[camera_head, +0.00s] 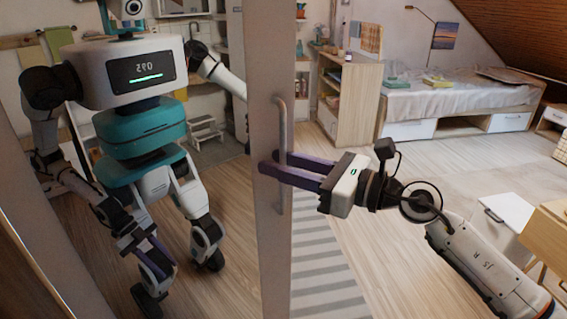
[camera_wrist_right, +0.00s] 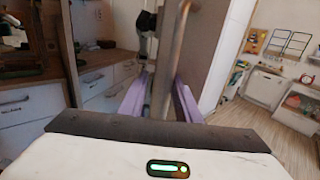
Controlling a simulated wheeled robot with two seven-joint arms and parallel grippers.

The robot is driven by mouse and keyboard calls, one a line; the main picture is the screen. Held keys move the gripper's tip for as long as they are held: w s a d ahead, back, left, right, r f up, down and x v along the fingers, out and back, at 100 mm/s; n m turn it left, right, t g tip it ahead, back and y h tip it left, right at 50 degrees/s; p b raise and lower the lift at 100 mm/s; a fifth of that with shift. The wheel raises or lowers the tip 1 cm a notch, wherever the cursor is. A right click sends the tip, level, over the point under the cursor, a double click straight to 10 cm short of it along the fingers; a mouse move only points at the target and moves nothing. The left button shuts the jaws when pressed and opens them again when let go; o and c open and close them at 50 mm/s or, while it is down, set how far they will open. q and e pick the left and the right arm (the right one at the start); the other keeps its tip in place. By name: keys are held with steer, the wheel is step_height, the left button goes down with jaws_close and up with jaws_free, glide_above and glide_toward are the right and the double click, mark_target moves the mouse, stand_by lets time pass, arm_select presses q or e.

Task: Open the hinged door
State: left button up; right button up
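The hinged door (camera_head: 241,60) has a mirrored face on the left and stands partly edge-on near the middle of the head view. Its vertical bar handle (camera_head: 281,125) is on the narrow light panel. My right gripper (camera_head: 270,172) reaches in from the right with its purple fingers apart, at the handle's middle. In the right wrist view the handle (camera_wrist_right: 178,45) runs down between the two spread fingers (camera_wrist_right: 160,98); contact cannot be made out. My left gripper shows only as a small reflection in the mirror, and its opening is unclear.
Right of the door are a wooden shelf unit (camera_head: 350,100), a bed with drawers (camera_head: 450,97), and a small white cabinet (camera_head: 502,222) near my right arm. A striped rug (camera_head: 325,270) lies on the floor. The wooden floor beyond is mostly clear.

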arm_select(q)
steer(key=shift+d+r, duration=0.1)
arm_select(e)
steer(key=shift+d, duration=0.1)
arm_select(q)
steer(key=shift+w+d+f+b, duration=0.2)
steer(key=shift+d+f+b, duration=0.3)
steer(key=shift+b, duration=0.75)
arm_select(e)
steer(key=v, duration=1)
arm_select(q)
steer(key=shift+a+f, duration=0.1)
steer(key=shift+a, duration=0.05)
